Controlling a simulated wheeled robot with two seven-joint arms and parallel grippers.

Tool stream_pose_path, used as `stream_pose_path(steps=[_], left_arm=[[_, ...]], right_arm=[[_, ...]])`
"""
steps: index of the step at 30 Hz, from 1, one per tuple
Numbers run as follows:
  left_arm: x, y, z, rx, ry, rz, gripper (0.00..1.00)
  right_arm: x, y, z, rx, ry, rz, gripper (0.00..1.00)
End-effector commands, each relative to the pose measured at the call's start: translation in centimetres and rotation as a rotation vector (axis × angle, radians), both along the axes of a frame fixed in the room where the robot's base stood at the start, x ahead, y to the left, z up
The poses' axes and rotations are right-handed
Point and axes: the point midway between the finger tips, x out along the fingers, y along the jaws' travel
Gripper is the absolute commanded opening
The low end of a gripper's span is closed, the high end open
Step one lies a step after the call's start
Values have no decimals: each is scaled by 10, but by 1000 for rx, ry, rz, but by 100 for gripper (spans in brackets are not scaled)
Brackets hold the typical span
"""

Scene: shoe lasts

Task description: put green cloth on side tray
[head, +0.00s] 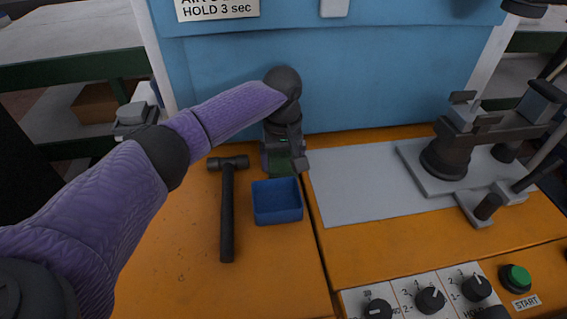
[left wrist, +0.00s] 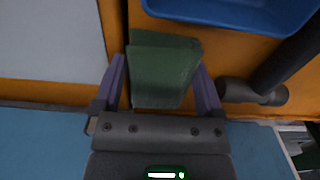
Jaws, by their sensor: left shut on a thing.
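The green cloth (head: 283,168) is a folded dark green block at the back of the orange bench, partly hidden by my left gripper (head: 285,160) in the head view. In the left wrist view the cloth (left wrist: 163,72) sits between the two purple fingers, and the gripper (left wrist: 158,80) is shut on it. A small blue tray (head: 277,215) lies just in front of the cloth and looks empty. The tray also shows at the top of the left wrist view (left wrist: 240,14). I cannot tell whether the cloth touches the bench. My right gripper is not in view.
A black hammer (head: 227,205) lies left of the tray, its head near my left gripper. A grey plate (head: 360,185) and a clamp fixture (head: 460,145) are on the right. A blue panel (head: 360,75) rises behind. A knob panel (head: 430,297) is at front right.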

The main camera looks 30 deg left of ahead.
Motion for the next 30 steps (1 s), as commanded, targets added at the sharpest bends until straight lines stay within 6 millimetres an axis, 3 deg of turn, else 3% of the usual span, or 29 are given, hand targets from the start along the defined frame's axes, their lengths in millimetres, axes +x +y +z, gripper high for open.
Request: stream_pose_path(steps=[7,8,9,17,27,30], left_arm=[[0,0,0,0,0,1,35],[0,0,0,0,0,1,94],[0,0,0,0,0,1,100],[0,0,4,0,-3,0,100],[1,-1,96,-2,-5,1,100],[1,0,113,-3,-5,1,100]], right_arm=[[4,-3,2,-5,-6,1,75],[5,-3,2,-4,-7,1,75],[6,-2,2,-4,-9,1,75],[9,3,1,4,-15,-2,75],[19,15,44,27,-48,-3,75],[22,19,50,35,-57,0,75]])
